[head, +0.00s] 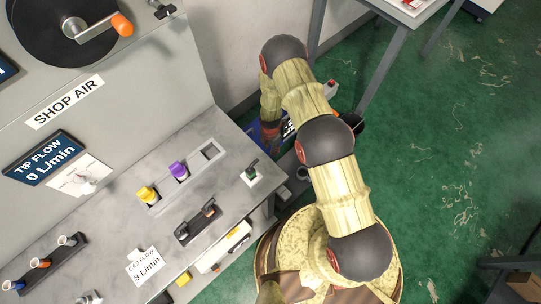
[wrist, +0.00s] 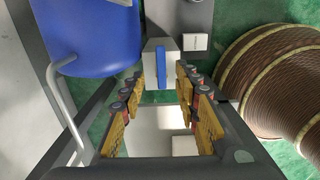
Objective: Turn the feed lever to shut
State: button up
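In the wrist view, a narrow blue handle (wrist: 161,66) stands on a pale grey block (wrist: 150,53). It looks like the feed lever, though the small label beside it is unreadable. My gripper (wrist: 161,82) has its two yellow-padded fingers apart, one on each side of the handle. Gaps show on both sides, so it is open and holds nothing. I cannot tell how deep the handle lies between the fingertips. In the head view my arm hides the handle, and the gripper is mostly hidden beside the bench's right end.
A blue tank (wrist: 88,35) with a grey pipe (wrist: 66,105) is close on the left. The bench (head: 112,225) carries a black-handled lever (head: 250,174) and coloured knobs. Green floor (head: 450,160) is open on the right.

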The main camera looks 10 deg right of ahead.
notch_tip(320, 180, down, 8)
jog(key=shift+s+f+b, duration=0.1)
jog(key=shift+b, duration=1.05)
jog(key=c, duration=0.3)
grip_shut()
